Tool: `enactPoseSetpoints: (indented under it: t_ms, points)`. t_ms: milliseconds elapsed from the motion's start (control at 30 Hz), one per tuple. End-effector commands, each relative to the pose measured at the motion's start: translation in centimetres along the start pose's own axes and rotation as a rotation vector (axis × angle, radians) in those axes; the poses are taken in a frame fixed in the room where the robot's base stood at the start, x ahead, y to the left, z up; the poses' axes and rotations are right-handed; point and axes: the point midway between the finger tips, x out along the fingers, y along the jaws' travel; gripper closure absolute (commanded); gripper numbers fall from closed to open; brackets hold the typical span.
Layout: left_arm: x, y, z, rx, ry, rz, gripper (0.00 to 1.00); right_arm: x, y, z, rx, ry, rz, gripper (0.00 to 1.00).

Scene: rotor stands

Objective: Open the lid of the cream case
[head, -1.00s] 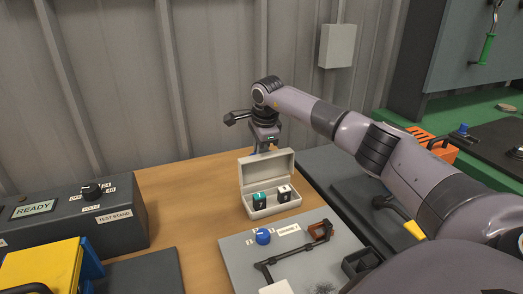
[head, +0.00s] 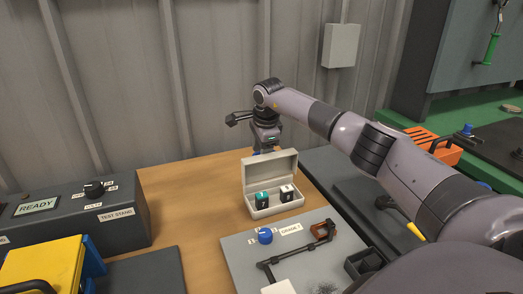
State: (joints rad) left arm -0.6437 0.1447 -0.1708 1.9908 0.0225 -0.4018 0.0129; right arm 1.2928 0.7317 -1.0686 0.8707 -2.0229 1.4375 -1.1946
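The cream case (head: 273,211) stands on the wooden bench, and its lid (head: 270,171) is raised and tilted back. Inside it sit a dark block with a teal top (head: 262,198) and a dark block with a white top (head: 287,192). My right arm reaches in from the right. Its gripper (head: 266,149) is just behind the raised lid, pointing down. The lid hides the fingertips, so I cannot see whether they are open or touch the lid. My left gripper is not in view.
A grey board (head: 243,265) with a blue knob (head: 265,235) and a dark bracket lies in front of the case. A test stand box (head: 75,218) and a yellow block (head: 43,268) are at left. The wooden bench (head: 190,190) left of the case is clear.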

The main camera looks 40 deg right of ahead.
Motion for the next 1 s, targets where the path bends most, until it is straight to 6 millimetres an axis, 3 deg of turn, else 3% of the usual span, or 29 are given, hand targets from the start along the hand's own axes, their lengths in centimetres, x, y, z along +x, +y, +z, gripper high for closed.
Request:
enactPoseSetpoints:
  t_ms: [633, 1000]
  points:
    - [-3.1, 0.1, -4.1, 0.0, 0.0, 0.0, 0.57, -5.7, -0.1, -0.1, 0.001, 0.001, 0.001, 0.49]
    - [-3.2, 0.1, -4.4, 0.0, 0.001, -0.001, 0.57, -6.0, 0.0, 0.0, 0.002, 0.0, 0.001, 0.49]
